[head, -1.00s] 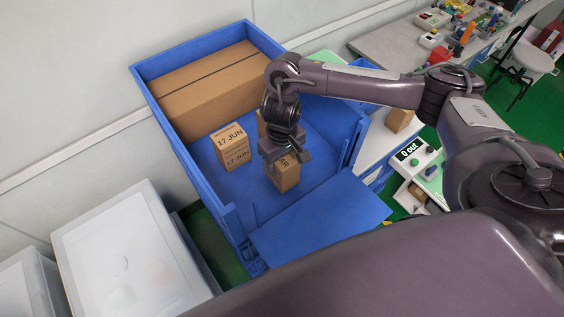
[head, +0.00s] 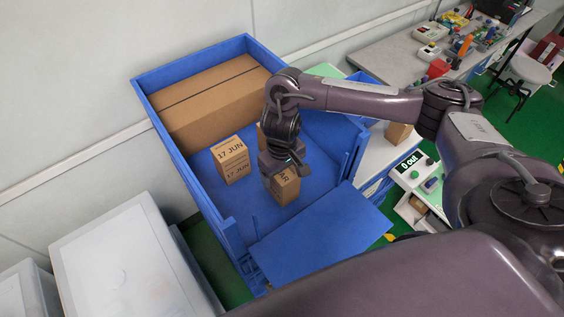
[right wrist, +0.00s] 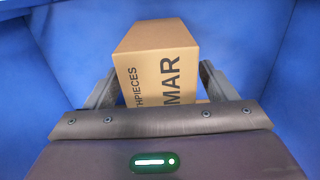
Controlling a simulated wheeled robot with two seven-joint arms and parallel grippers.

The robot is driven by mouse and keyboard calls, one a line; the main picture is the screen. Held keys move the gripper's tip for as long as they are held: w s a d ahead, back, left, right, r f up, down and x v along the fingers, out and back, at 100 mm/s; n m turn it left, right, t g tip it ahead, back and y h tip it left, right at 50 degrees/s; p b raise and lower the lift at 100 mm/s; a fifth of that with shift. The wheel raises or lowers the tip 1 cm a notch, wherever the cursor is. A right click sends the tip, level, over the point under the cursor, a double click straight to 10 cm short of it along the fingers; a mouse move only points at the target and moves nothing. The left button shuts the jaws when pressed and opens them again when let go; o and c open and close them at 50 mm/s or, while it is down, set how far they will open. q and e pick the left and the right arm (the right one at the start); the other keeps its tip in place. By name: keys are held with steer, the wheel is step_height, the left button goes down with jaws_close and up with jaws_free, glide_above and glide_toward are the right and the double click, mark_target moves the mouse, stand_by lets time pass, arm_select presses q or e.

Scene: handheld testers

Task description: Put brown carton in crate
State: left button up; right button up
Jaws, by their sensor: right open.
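A small brown carton (head: 286,188) stands on the floor of the blue crate (head: 226,237), under my right gripper (head: 284,168). In the right wrist view the brown carton (right wrist: 157,63) shows dark lettering, "MAR" and "…THPIECES". My right gripper (right wrist: 160,88) is open, with one finger on each side of this carton. I cannot tell whether the fingers touch it. A second brown carton (head: 231,160) marked "17 JUN" stands to its left in the crate. Another carton (head: 261,137) is mostly hidden behind my right wrist. My left gripper is not in view.
A large brown box (head: 215,98) with a dark stripe fills the crate's far end. The crate's front flap (head: 320,232) is folded down. White lidded bins (head: 126,262) stand at left. A bench at right holds a brown carton (head: 397,135) and a tester with a display (head: 410,161).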

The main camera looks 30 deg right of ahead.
step_height(320, 180, up, 11)
steer(key=p, duration=0.2)
steer(key=shift+f+p, duration=0.2)
steer(key=shift+p, duration=0.15)
steer(key=shift+r, duration=0.6)
